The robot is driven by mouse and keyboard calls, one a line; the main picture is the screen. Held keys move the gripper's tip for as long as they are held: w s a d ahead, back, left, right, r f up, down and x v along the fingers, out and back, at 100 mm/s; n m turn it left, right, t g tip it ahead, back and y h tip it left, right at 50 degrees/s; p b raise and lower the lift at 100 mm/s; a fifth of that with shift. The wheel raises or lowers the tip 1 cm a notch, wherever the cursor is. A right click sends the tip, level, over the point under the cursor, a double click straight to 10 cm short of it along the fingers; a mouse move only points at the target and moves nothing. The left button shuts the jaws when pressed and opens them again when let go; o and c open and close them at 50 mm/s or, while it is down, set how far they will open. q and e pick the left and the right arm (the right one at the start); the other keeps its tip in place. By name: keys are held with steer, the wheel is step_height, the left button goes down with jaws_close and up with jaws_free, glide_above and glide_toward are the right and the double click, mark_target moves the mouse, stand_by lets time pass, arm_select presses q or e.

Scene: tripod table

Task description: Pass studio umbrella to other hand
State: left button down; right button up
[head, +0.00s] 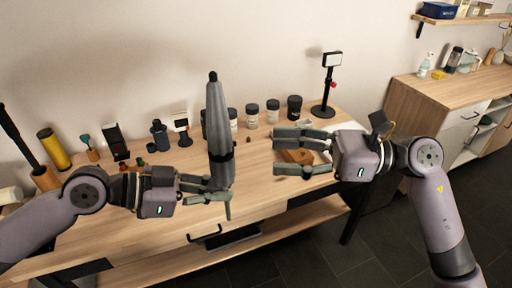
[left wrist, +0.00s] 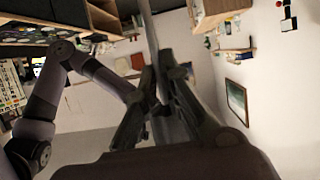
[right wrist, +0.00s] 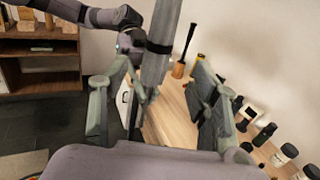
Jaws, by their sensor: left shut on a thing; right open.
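The studio umbrella (head: 219,125) is folded, grey with a dark tip, and stands upright in the head view. My left gripper (head: 217,190) is shut on its lower part and holds it above the front of the table. The umbrella also shows in the left wrist view (left wrist: 150,35), between the fingers (left wrist: 155,95). My right gripper (head: 285,152) is open and empty, to the right of the umbrella with its fingers pointing at it. In the right wrist view the umbrella (right wrist: 160,45) is seen beyond and between the open fingers (right wrist: 165,85). They appear apart from it.
The wooden table (head: 90,235) carries several dark jars (head: 272,111) along the back. A small light on a stand (head: 329,85) stands at the back right. A wooden block (head: 297,156) lies near my right fingers. A sideboard (head: 450,90) stands at the right.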

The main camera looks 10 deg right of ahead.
mark_target(223, 150)
steer(key=a, duration=0.3)
steer(key=w+a, duration=0.1)
steer(key=a, duration=0.6)
steer(key=shift+w+a, duration=0.4)
steer(key=shift+c, duration=0.5)
steer(key=c, duration=1.2)
arm_select(q)
steer(key=c, duration=1.7)
jaws_free()
arm_select(e)
jaws_close()
arm_select(q)
steer(key=shift+o, duration=0.2)
steer(key=shift+a, duration=0.1)
